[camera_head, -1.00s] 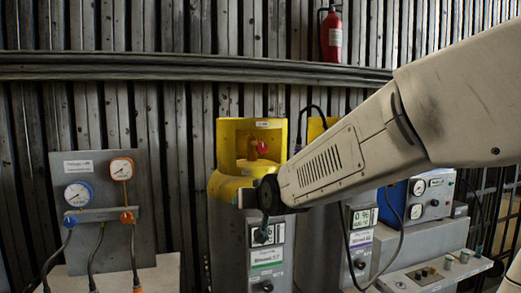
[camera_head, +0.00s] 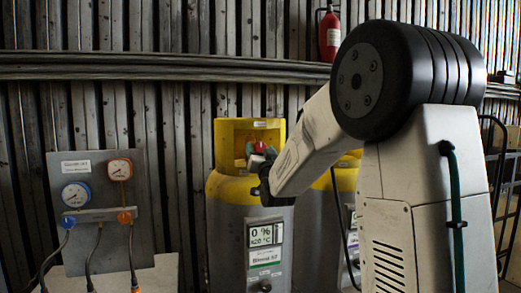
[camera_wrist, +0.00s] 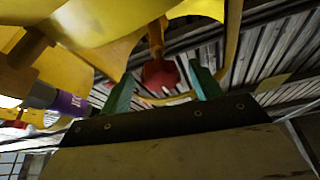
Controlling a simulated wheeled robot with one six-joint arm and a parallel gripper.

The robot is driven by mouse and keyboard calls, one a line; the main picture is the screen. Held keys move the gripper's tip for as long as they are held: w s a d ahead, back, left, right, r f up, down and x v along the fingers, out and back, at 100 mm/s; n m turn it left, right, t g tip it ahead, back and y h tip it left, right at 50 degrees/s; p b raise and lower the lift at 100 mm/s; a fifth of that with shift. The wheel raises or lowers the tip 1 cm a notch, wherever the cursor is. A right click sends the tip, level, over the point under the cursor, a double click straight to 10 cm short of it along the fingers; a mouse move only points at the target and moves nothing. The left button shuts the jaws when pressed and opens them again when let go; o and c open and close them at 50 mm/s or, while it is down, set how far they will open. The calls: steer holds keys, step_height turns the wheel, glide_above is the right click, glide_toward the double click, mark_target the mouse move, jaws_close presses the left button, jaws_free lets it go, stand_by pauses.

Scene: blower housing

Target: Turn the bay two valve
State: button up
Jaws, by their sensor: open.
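A red valve knob (camera_head: 263,147) sits inside the yellow collar (camera_head: 223,140) at the top of a gas cylinder (camera_head: 225,240). In the wrist view the red knob (camera_wrist: 160,75) hangs on a brass-coloured stem between and beyond the two green fingers. My gripper (camera_wrist: 162,88) is open with a finger on either side of the knob; contact cannot be told. In the head view my wrist is in front of the collar and hides part of it. The bay number of this cylinder is not readable.
A second yellow cylinder (camera_head: 345,178) stands to the right, largely behind my arm. A gauge panel (camera_head: 100,172) with hoses is at the left. A display (camera_head: 265,235) reading 0 % is on the first cylinder. A fire extinguisher (camera_head: 330,35) hangs above on the wall.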

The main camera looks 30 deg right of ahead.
steer(key=shift+x, duration=0.8)
steer(key=c, duration=1)
steer(key=shift+o, duration=0.2)
